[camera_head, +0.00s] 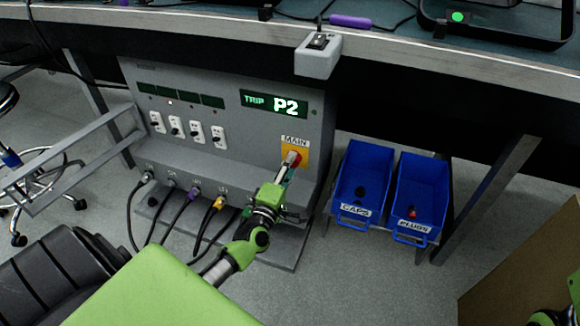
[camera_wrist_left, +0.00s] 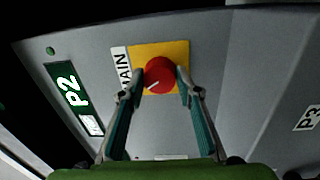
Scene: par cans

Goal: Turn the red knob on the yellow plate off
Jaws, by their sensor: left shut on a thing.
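The red knob (camera_head: 291,158) sits on the yellow plate (camera_head: 302,151) below the MAIN label, on the front of a grey panel (camera_head: 240,138). In the left wrist view the round red knob (camera_wrist_left: 160,75) is in the middle of the yellow plate (camera_wrist_left: 176,50), with a white line on its lower left. My left gripper (camera_head: 285,172) reaches up to the knob, and its fingers (camera_wrist_left: 160,90) are on both sides of it, shut on it. The fingers hide part of the knob's sides. My right gripper does not show clearly; only green arm parts appear at the lower right.
A green display (camera_head: 274,104) reads TRIP P2. Several white switches (camera_head: 176,126) and plugged cables are left of the plate. Blue bins labelled CAPS (camera_head: 361,180) and PLUGS (camera_head: 423,190) stand to the right. A grey box (camera_head: 318,55) hangs from the table edge above.

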